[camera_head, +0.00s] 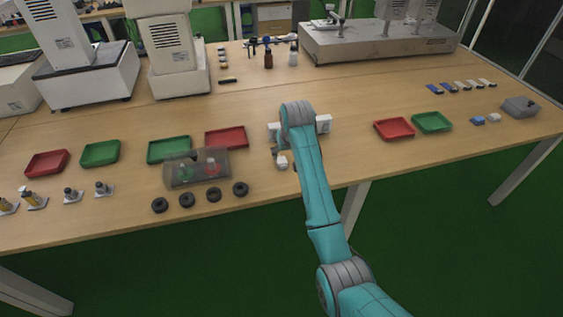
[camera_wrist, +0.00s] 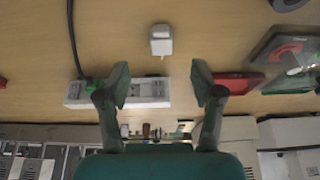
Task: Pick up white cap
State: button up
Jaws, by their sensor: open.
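A small white block-like piece, which may be the white cap (camera_wrist: 161,40), lies on the table in the wrist view, beyond my fingertips in the upper middle. It also seems to show as the small white thing in the head view (camera_head: 282,162), just left of my arm. My gripper (camera_wrist: 161,84) is open and empty, its two fingers wide apart. A white power strip (camera_wrist: 150,95) with a black cable lies behind the fingers in the wrist view. In the head view my arm hides most of my gripper and part of the strip (camera_head: 323,124).
Red (camera_head: 226,137) and green (camera_head: 169,149) trays stand left on the wooden table (camera_head: 370,90), with a clear case (camera_head: 197,168) and several black rings before them. More trays (camera_head: 394,129) stand right. Large machines line the back. The table between arm and right trays is clear.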

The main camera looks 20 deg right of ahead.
aim_at(282, 163)
jog(key=x, duration=1)
jog(key=shift+w+a+r, duration=0.1)
jog(key=shift+w+r, duration=0.05)
jog(key=shift+w, duration=0.05)
jog(key=c, duration=0.9)
